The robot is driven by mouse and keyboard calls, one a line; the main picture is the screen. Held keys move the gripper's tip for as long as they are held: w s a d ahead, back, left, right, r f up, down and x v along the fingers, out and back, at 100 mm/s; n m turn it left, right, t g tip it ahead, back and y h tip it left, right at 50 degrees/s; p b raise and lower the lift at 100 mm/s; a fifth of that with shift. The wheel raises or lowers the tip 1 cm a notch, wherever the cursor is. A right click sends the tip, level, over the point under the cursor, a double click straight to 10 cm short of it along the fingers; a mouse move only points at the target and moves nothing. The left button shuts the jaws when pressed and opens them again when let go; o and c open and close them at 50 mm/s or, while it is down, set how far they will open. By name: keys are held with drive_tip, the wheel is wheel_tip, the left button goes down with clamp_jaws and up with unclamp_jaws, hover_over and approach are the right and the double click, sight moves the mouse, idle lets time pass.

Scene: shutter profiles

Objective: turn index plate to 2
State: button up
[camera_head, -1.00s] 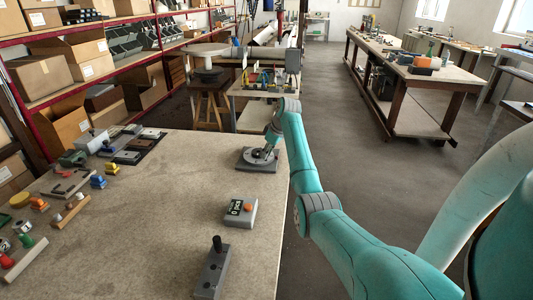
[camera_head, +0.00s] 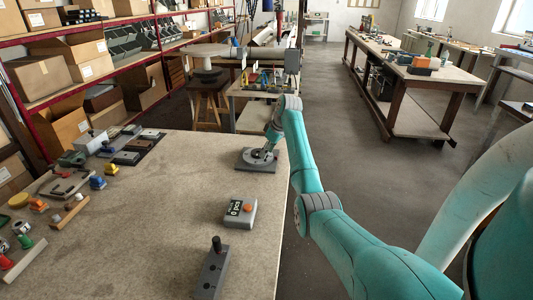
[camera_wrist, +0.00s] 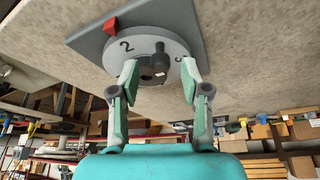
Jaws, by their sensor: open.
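The index plate (camera_wrist: 140,62) is a light grey disc on a dark grey square base (camera_wrist: 185,18). A dark upright knob (camera_wrist: 160,58) stands on it. The number 2 on the disc is close to the red pointer (camera_wrist: 110,26) on the base; I cannot tell whether they line up exactly. Another number, partly hidden, shows to the right of the knob. My gripper (camera_wrist: 159,75) is open, one finger on each side of the knob; contact is unclear. In the head view the base (camera_head: 248,164) sits at the far right of the table, with my gripper (camera_head: 266,152) over it.
Several small parts lie along the left side. The table's middle is clear. Shelves with boxes (camera_head: 85,75) stand behind left.

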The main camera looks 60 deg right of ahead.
drive_tip(key=v, duration=1)
drive_tip(key=shift+s+r, duration=0.2)
drive_tip(key=shift+r, duration=0.15)
